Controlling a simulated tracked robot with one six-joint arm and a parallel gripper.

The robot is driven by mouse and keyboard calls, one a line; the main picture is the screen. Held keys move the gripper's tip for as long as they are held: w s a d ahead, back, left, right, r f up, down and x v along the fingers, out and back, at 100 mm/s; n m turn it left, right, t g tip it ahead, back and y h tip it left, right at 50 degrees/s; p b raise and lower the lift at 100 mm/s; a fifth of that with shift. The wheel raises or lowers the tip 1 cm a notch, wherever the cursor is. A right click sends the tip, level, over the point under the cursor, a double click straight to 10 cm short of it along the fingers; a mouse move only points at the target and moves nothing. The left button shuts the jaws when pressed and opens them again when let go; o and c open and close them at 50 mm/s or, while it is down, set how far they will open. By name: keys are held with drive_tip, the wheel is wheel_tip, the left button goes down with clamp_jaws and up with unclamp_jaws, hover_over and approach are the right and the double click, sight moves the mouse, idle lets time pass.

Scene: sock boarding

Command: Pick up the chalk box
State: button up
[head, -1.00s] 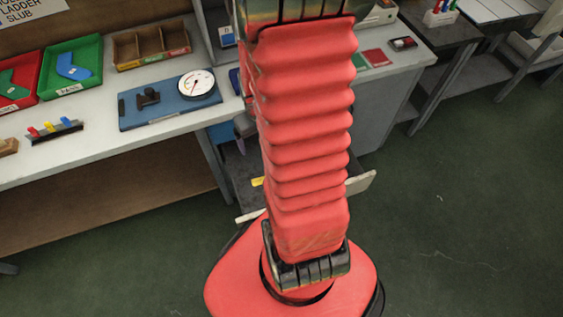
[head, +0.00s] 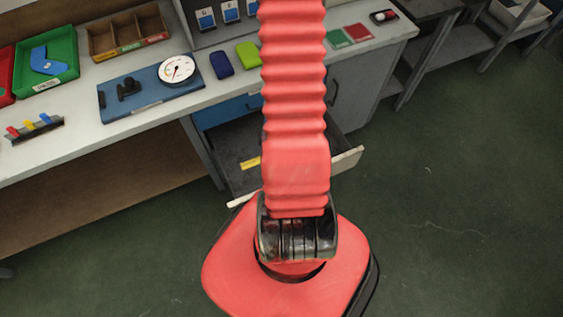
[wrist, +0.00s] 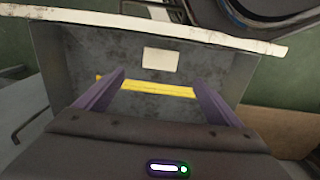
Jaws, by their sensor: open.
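A small pale cream block (wrist: 162,59), which may be the chalk box, lies in the open drawer (wrist: 215,70) in the wrist view. No lettering on it can be read. My gripper (wrist: 160,80) is open, its two purple fingers pointing into the drawer. The pale block appears between and beyond the fingertips, apart from them. A yellow strip (wrist: 150,86) crosses the drawer between the fingers. In the head view the drawer (head: 236,145) stands open under the bench, and part of the yellow strip (head: 249,163) shows. My arm hides the rest of the drawer and my gripper there.
The drawer's pale front edge (head: 346,159) juts out to the right of my arm. The bench top (head: 75,135) carries a blue board with a dial gauge (head: 177,69), a green tray (head: 50,62) and folded blue and green items. The green floor (head: 450,220) at right is clear.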

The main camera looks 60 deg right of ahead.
drive_tip(key=shift+f, duration=4.3)
drive_tip(key=shift+a+f, duration=0.15)
drive_tip(key=shift+f, duration=2.45)
drive_tip(key=shift+c, duration=0.7)
drive_tip(key=c, duration=1)
drive_tip(key=shift+r, duration=0.1)
drive_tip(key=shift+r, duration=4.9)
